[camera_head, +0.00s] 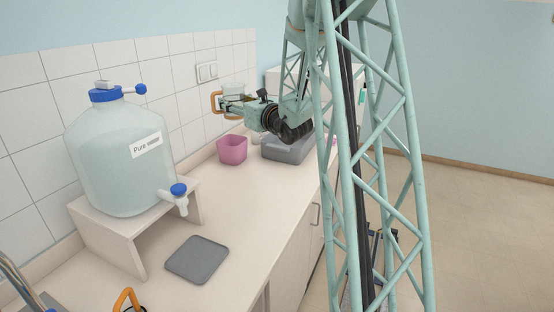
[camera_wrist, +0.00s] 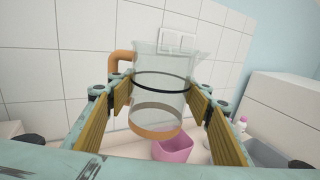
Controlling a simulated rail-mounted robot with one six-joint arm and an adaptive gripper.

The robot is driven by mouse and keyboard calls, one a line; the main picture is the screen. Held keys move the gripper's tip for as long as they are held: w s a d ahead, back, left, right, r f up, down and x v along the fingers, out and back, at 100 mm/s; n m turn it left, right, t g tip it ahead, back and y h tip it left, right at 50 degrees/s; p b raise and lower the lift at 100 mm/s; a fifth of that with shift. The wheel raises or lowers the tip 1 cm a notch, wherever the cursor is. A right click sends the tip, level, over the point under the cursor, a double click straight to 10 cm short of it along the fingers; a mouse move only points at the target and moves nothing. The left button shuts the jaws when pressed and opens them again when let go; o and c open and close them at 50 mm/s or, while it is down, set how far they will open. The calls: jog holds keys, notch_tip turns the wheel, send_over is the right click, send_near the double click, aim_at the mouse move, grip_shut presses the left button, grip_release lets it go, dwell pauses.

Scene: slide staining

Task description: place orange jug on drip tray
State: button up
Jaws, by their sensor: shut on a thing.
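The orange jug is a clear jug with an orange handle and an orange base. In the wrist view the jug (camera_wrist: 160,95) stands roughly upright between the two finger pads of my gripper (camera_wrist: 160,108), its handle to the left. My gripper is shut on its body. In the head view the jug (camera_head: 234,90) is held by my gripper (camera_head: 236,102) well above the counter, near the tiled wall. The drip tray (camera_head: 197,260) is a flat dark grey plate lying empty on the counter, in front of the water container's tap.
A large pure water container (camera_head: 118,160) with a blue-capped tap (camera_head: 176,200) stands on a white stand (camera_head: 110,232). A pink bin (camera_head: 232,150) and a grey basin (camera_head: 284,149) are farther back. An orange-handled item (camera_head: 128,301) is at the near edge. The counter right of the tray is clear.

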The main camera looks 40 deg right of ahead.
jog(key=s+d+f, duration=0.6)
jog(key=s+f, duration=0.4)
jog(key=f, duration=0.2)
jog(key=s+d+f+h, duration=0.1)
jog(key=s+d+f, duration=0.4)
jog(key=s+f, duration=0.5)
notch_tip(320, 180, down, 3)
jog(key=shift+s+d+r+m+b, duration=0.2)
jog(key=shift+s+d+m+b, duration=0.05)
jog(key=shift+d+m+b, duration=0.1)
jog(key=w+d+b, duration=0.1)
jog(key=w+d, duration=0.1)
jog(key=w, duration=0.5)
jog(key=w+d+f, duration=0.1)
jog(key=w+d, duration=0.1)
jog(key=w, duration=0.6)
jog(key=shift+w+d+f+b, duration=0.15)
jog(key=shift+w+f+b, duration=0.1)
jog(key=shift+b, duration=0.1)
jog(key=shift+f+b, duration=0.45)
jog(key=shift+f, duration=1.3)
jog(key=shift+f, duration=0.15)
